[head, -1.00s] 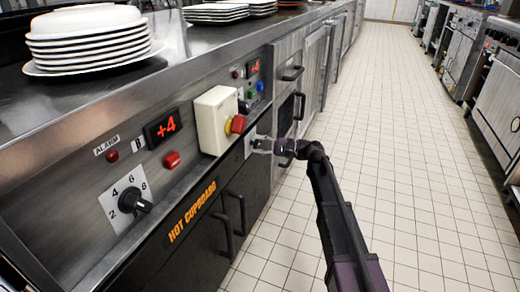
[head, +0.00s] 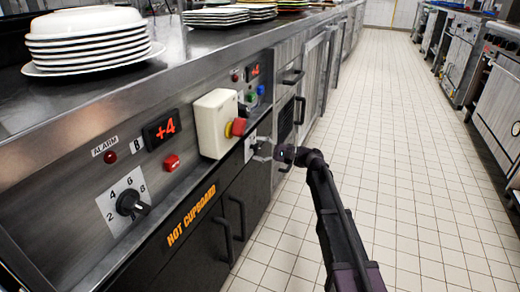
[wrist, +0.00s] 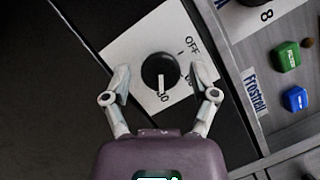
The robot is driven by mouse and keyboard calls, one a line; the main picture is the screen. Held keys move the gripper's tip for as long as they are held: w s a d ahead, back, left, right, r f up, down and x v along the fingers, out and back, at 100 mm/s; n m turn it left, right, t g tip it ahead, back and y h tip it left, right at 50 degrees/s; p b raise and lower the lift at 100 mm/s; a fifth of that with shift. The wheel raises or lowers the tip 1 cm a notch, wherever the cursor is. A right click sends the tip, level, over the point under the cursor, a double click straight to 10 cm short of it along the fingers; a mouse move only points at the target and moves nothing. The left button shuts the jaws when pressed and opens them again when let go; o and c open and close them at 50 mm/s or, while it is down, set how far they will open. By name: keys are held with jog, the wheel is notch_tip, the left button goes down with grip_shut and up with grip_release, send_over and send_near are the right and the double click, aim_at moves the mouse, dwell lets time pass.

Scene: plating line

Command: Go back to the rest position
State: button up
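My gripper (head: 262,151) is at the lower right of the steel control panel, by a white dial plate on the front of the hot cupboard. In the wrist view my gripper (wrist: 158,76) is open, its two fingers apart on either side of a round black knob (wrist: 158,66). There is a visible gap between each finger and the knob, and nothing is held. The knob has a white pointer mark, and its plate reads OFF at the upper right. In the head view the knob is mostly hidden by my gripper.
The cream box with a red stop button (head: 238,127) juts out left of my gripper. Cupboard handles (head: 235,218) stick out below. Stacked plates (head: 88,40) stand on the counter (head: 190,45). The tiled aisle (head: 400,160) to the right is clear.

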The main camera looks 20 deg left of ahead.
jog(key=shift+d, duration=0.1)
dwell(0.4)
jog(key=shift+s+d+p, duration=0.2)
jog(key=shift+d+p, duration=0.2)
jog(key=shift+p, duration=0.1)
jog(key=s+d+f+n+t+h+p, duration=0.1)
jog(key=s+d+f+h+p, duration=0.2)
jog(key=d, duration=0.4)
jog(key=s+d+f+t+h+p, duration=0.1)
jog(key=s+d+t+h+p, duration=0.15)
jog(key=d+h+p, duration=0.4)
jog(key=s+d+f+n+t+h+p, duration=0.1)
jog(key=s+d+h+p, duration=0.15)
jog(key=d, duration=0.65)
jog(key=s+d+r+h+p, duration=0.1)
jog(key=s+d+h+p, duration=0.35)
jog(key=d, duration=0.55)
jog(key=s+d+r+h+p, duration=0.25)
jog(key=s+d, duration=0.25)
jog(key=d, duration=0.5)
notch_tip(320, 180, up, 36)
jog(key=p, duration=3.7)
jog(key=shift+w+a+r+n+t+h, duration=0.15)
jog(key=shift+w+n+t+h, duration=0.15)
jog(key=shift+n+t, duration=0.1)
